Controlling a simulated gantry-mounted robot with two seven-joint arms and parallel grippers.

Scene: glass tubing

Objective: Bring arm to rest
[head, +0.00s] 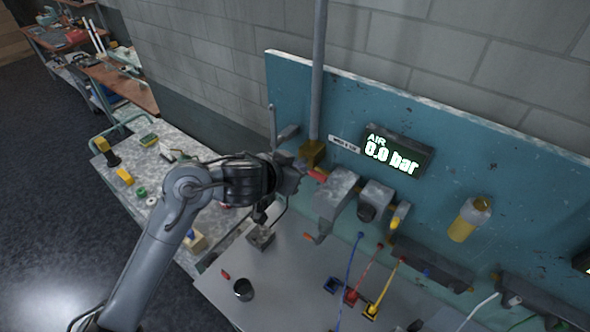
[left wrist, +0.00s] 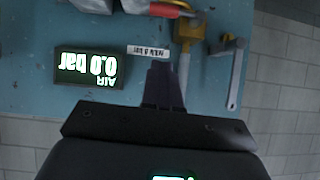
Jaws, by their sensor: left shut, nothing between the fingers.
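My left arm (head: 165,240) comes in from the lower left in the head view and reaches up to the teal wall panel (head: 300,85). Its gripper (head: 300,172) is in front of the panel's left part, close to a red valve handle (head: 317,176). Whether they touch I cannot tell. In the left wrist view the fingers (left wrist: 165,85) are together with nothing between them, pointing at the panel just below a small white label (left wrist: 148,50). My right gripper is not in view.
A lit display (head: 396,152) on the panel reads AIR 0.0 bar. A grey pipe (head: 318,70) runs up by a brass fitting (head: 313,152). A yellow bottle (head: 469,219) hangs at right. Coloured hoses (head: 381,285) stand over the grey bench (head: 290,295). A cluttered cart (head: 125,190) stands left.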

